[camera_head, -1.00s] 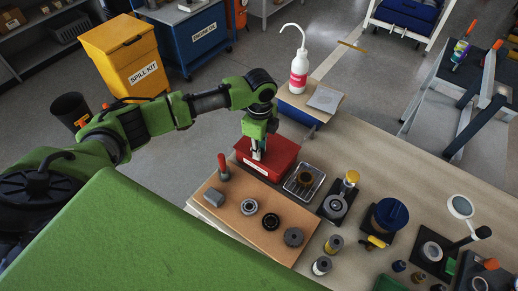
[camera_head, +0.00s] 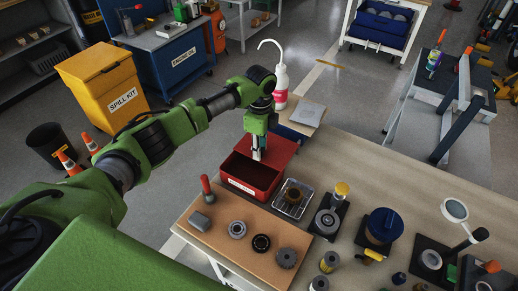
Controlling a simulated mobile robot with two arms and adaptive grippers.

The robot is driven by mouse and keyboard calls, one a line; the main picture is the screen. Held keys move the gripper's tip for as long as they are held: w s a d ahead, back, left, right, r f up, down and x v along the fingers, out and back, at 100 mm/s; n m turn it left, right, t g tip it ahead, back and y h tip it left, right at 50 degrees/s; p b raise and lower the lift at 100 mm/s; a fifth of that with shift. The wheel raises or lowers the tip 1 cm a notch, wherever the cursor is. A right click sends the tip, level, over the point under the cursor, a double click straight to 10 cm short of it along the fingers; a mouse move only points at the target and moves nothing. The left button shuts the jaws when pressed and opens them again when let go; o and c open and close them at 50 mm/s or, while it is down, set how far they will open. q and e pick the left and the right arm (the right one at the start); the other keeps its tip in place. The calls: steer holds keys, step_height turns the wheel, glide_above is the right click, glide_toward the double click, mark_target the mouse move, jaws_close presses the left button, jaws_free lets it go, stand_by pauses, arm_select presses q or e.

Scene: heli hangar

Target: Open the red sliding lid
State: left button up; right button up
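A red box (camera_head: 246,189) with a white label on its front stands at the far left end of the workbench. Its red sliding lid (camera_head: 284,150) is slid back toward the right rear. The near part of the box is uncovered and its dark inside shows. My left gripper (camera_head: 257,154) points down at the near edge of the lid, above the opening. The fingertips look close together, but the view is too small to show whether they hold a part of the lid. My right gripper is out of view.
A white wash bottle (camera_head: 280,88) and a grey pad (camera_head: 308,113) are behind the lid. A wire tray (camera_head: 292,199) stands right of the box. A brown board (camera_head: 236,250) with a red-handled tool (camera_head: 207,190) and several round parts lies in front.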

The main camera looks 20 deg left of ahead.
arm_select(q)
steer(key=shift+r, duration=0.25)
step_height(320, 180, up, 12)
steer(key=shift+f, duration=0.2)
stand_by(0.4)
steer(key=shift+f, duration=0.15)
